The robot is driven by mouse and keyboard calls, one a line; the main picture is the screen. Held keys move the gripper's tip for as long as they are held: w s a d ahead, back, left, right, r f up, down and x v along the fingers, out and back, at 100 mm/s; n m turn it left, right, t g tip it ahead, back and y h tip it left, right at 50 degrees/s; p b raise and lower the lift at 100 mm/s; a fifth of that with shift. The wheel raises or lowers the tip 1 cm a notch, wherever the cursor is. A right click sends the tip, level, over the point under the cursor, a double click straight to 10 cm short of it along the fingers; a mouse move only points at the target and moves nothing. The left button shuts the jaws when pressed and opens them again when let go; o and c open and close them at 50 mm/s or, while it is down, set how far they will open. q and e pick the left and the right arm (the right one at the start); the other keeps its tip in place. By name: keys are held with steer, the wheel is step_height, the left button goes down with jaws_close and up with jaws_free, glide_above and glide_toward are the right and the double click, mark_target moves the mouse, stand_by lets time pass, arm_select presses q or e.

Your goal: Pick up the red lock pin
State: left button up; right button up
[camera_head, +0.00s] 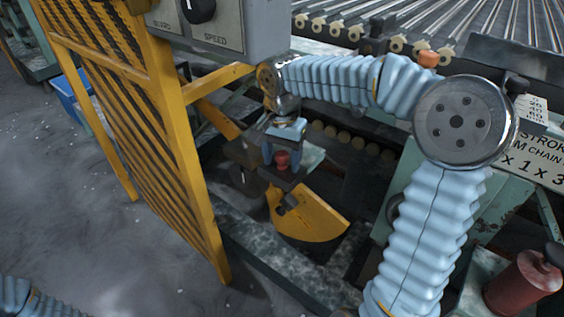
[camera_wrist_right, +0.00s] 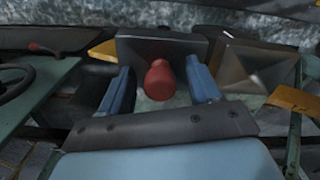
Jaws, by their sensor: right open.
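The red lock pin (camera_head: 282,159) stands on a dark block above a yellow curved plate, low in the machine in the head view. In the right wrist view the red pin (camera_wrist_right: 159,80) shows its rounded knob in front of a dark block (camera_wrist_right: 162,48). My right gripper (camera_head: 281,150) points down over the pin. Its two blue fingers (camera_wrist_right: 160,90) are apart, one on each side of the knob, with a gap visible on both sides. The pin's lower part is hidden. My left gripper is out of view; only a bit of blue sleeve shows at the bottom left.
A yellow slatted guard (camera_head: 128,110) stands left of my right gripper. A grey control box (camera_head: 222,28) hangs above it. The yellow curved plate (camera_head: 312,218) lies just below. A roller conveyor (camera_head: 430,30) runs behind. A red cylinder (camera_head: 520,285) is at the lower right.

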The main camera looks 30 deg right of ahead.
steer(key=shift+c, duration=0.3)
steer(key=c, duration=1.1)
step_height(320, 180, up, 10)
steer(key=shift+r+p, duration=0.1)
steer(key=shift+p, duration=0.75)
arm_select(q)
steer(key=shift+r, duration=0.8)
